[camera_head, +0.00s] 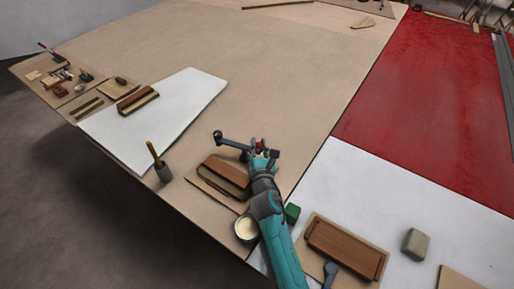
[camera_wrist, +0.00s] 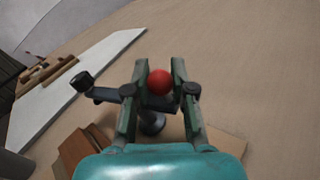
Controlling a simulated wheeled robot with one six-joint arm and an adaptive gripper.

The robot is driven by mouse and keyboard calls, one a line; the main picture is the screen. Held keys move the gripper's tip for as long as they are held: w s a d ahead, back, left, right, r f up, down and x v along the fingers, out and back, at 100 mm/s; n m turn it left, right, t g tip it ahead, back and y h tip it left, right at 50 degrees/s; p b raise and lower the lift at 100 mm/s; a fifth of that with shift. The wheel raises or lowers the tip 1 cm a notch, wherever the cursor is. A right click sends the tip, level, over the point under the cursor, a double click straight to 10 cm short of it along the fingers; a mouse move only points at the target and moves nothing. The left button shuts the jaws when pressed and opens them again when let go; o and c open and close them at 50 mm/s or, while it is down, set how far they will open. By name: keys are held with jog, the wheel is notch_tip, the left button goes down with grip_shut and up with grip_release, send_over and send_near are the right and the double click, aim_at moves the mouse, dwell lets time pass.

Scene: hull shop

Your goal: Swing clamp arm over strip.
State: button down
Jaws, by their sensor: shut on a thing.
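The clamp arm (camera_head: 233,142) is a dark bar with a black pad (camera_head: 218,135) at its left end. It also shows in the wrist view (camera_wrist: 106,96), reaching left from a dark post (camera_wrist: 152,123). A red knob (camera_wrist: 159,82) sits between my gripper's (camera_wrist: 160,84) two fingers, and the fingers are shut on it. In the head view my gripper (camera_head: 262,149) is at the right end of the clamp. The brown wooden strip block (camera_head: 226,173) lies on a tan board just in front of the clamp. The pad is beyond the block, and I cannot tell whether it overhangs it.
A cream-filled pot (camera_head: 246,228) and a green block (camera_head: 292,213) stand close to my arm. A brush in a grey pot (camera_head: 158,163) stands left. A white panel (camera_head: 185,100) holds a wooden block (camera_head: 138,100). The tan surface beyond the clamp is clear.

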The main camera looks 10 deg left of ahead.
jog(key=shift+f, duration=0.1)
jog(key=c, duration=1)
grip_release()
jog(key=shift+o, duration=0.2)
jog(key=shift+s, duration=0.1)
jog(key=v, duration=1.2)
